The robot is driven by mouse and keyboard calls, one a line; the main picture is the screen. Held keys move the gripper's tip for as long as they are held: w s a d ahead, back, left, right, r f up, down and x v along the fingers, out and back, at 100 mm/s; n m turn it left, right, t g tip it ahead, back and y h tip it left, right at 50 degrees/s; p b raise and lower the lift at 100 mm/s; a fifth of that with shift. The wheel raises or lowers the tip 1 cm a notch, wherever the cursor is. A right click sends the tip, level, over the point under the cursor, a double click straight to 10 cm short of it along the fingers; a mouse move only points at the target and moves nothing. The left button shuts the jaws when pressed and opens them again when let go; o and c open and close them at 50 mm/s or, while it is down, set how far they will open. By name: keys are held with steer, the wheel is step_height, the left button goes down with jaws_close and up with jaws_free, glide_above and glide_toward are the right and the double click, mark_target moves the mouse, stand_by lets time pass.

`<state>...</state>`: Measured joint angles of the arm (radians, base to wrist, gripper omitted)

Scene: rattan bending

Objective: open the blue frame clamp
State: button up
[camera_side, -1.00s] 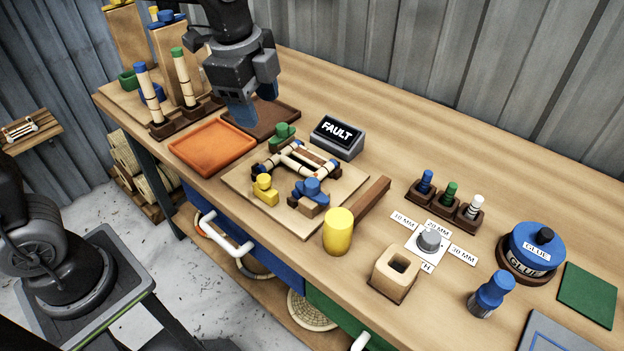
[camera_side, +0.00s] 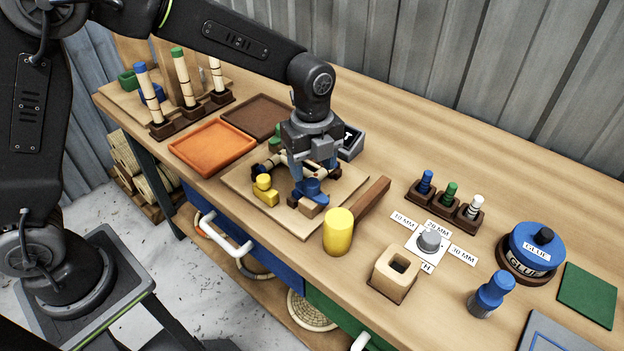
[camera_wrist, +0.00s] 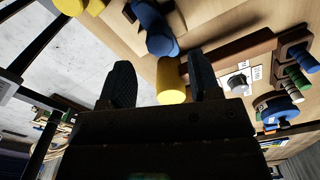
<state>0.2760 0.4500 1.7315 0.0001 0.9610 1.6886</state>
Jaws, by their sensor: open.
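The blue frame clamp (camera_side: 313,189) sits at the front right corner of the small rattan frame on the wooden board (camera_side: 242,189). It has a round blue knob and a wooden block beside it. My gripper (camera_side: 309,172) is just above and behind it, pointing down, with its jaws open and empty. In the wrist view, the clamp (camera_wrist: 157,30) appears beyond the open fingers (camera_wrist: 160,78). Whether a finger touches it I cannot tell. The gripper hides part of the rattan frame. The yellow clamp (camera_side: 264,189) is at the frame's front left.
The display box (camera_side: 351,143) is partly hidden behind my gripper. Orange (camera_side: 212,147) and brown (camera_side: 257,117) trays lie at the left. A dial (camera_side: 429,239) is further right.

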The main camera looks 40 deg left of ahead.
mark_target(312, 182)
steer(key=shift+f, duration=2.4)
steer(key=c, duration=0.9)
